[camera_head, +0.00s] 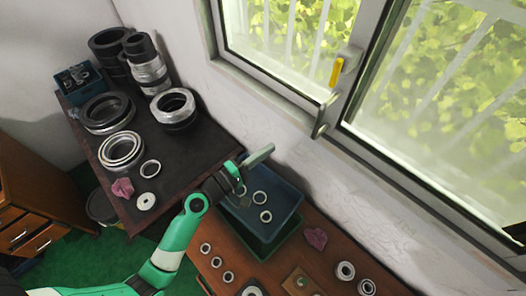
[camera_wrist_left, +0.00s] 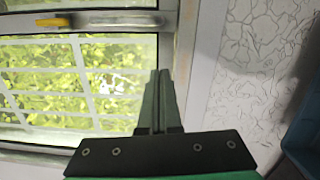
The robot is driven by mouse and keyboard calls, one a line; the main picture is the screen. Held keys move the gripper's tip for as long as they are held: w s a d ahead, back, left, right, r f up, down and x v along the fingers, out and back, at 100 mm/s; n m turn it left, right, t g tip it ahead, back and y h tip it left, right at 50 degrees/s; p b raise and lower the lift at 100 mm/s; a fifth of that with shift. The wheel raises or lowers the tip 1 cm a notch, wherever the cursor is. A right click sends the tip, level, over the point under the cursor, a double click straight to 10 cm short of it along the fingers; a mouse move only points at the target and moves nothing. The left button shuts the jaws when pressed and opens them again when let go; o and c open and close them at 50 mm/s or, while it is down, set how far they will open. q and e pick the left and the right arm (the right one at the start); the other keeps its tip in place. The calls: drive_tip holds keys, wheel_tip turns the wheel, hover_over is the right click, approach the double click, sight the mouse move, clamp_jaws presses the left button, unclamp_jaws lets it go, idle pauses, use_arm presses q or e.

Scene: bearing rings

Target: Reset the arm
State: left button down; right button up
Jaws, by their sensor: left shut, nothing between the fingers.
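My left arm comes in from the lower left as a green and white arm. Its gripper (camera_head: 266,151) is held out over the far edge of the blue bin, near the wall below the window. In the left wrist view the two fingers of the gripper (camera_wrist_left: 160,78) are together, with nothing between them. The window and the wall show behind them. My right gripper is not seen in either view.
The blue bin (camera_head: 288,217) holds several rings. Rings lie on the brown table, with a pink cloth (camera_head: 315,238). The dark table (camera_head: 188,153) at left carries stacked bearing rings, a small blue crate (camera_head: 68,97) and another pink cloth (camera_head: 122,188).

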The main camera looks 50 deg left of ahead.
use_arm(q)
drive_tip(key=shift+s, duration=0.35)
